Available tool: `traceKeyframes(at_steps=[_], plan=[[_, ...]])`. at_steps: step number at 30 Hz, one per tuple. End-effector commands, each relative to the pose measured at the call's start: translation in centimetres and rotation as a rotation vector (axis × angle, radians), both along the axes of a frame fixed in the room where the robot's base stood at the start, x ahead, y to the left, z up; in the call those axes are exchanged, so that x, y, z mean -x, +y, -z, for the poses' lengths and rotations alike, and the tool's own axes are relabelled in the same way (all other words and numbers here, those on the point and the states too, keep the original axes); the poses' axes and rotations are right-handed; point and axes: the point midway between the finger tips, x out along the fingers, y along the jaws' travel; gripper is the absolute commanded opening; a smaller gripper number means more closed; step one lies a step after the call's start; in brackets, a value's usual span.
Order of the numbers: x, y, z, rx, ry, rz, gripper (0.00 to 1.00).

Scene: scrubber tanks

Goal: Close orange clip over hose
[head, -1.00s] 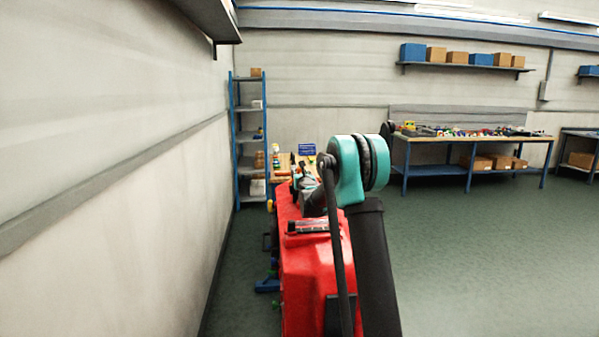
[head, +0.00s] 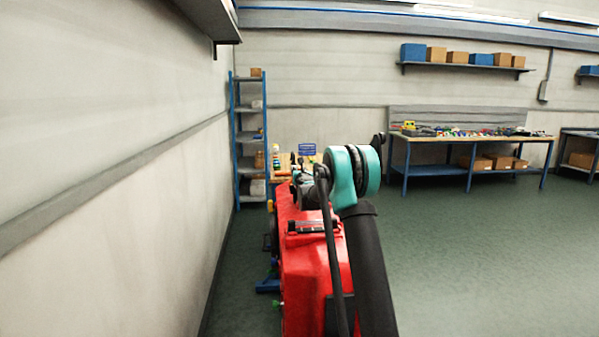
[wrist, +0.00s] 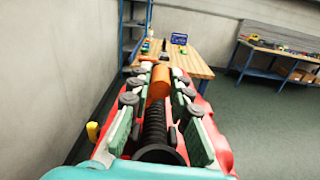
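In the wrist view an orange clip (wrist: 160,82) stands up at the far end of a black ribbed hose (wrist: 154,125). The hose runs away from me between the two green-padded fingers of my gripper (wrist: 160,78). The fingers are spread apart, with the clip between or just beyond their tips; I cannot tell whether either finger touches it. How far the clip wraps the hose is not clear. In the head view my arm hides the clip and hose, and my gripper (head: 303,180) is small over the far end of the red tank (head: 305,262).
A wooden table (wrist: 190,62) with small items and a blue bin (wrist: 179,39) stands beyond the tank. A blue-framed shelf (head: 250,140) is behind it. A wall runs close on the left. Open floor (head: 470,250) lies to the right. A yellow part (wrist: 93,131) sticks out at the tank's left.

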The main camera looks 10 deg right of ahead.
Motion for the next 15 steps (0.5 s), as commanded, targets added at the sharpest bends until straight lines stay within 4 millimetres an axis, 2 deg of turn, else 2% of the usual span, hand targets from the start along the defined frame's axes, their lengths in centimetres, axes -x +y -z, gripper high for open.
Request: traceKeyframes(at_steps=[11, 15], plan=[[0.0, 0.0, 0.0, 0.0, 0.0, 0.0, 0.0], [0.0, -1.0, 0.5, 0.001, 0.0, 0.002, 0.0]])
